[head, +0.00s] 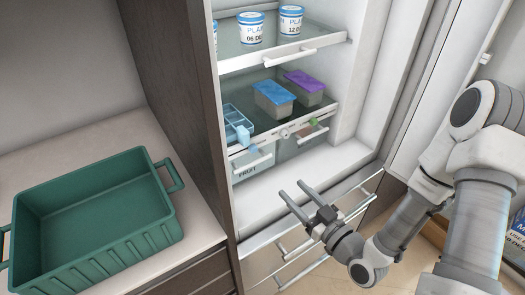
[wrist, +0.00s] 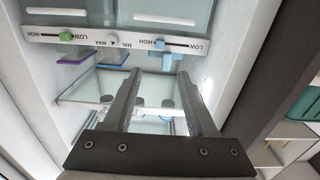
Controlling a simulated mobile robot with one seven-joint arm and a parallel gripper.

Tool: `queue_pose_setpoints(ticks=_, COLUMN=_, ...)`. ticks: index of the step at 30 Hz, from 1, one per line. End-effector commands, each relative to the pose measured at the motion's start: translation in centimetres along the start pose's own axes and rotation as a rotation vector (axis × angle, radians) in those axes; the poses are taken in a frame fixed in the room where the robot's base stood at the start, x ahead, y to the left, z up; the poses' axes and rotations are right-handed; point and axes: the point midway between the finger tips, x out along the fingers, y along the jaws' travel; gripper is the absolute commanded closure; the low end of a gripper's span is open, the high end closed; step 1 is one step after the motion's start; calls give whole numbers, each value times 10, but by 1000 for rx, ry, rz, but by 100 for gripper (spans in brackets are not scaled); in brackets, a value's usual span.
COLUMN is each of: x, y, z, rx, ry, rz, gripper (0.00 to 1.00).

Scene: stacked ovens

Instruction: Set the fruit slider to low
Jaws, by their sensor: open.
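The fruit slider is a light blue knob (head: 243,135) on the front rail of the fridge's middle shelf, above the drawer labelled FRUIT (head: 249,170). My gripper (head: 291,189) is open and empty, in front of the fridge and below the rail, apart from the slider. In the wrist view its fingers (wrist: 160,75) point toward the blue knob.
A green slider (head: 314,121) and a round MIN–MAX dial (head: 285,133) share the rail. A light blue tray (head: 232,118) and blue-lidded (head: 273,93) and purple-lidded (head: 304,80) boxes stand above. A green crate (head: 95,200) is on the left counter.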

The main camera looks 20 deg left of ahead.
Motion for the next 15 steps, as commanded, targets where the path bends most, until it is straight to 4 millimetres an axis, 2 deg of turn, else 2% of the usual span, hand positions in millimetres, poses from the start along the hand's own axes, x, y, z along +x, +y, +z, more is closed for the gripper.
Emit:
queue_pose_setpoints(ticks=4, x=5, y=-1, z=1, rx=3, ry=13, rz=-1, gripper=43)
queue_pose_setpoints(ticks=10, x=30, y=-1, z=3, rx=-1, ry=14, rz=-2, gripper=43)
queue_pose_setpoints(ticks=15, x=37, y=1, z=5, rx=0, ry=11, rz=-1, gripper=43)
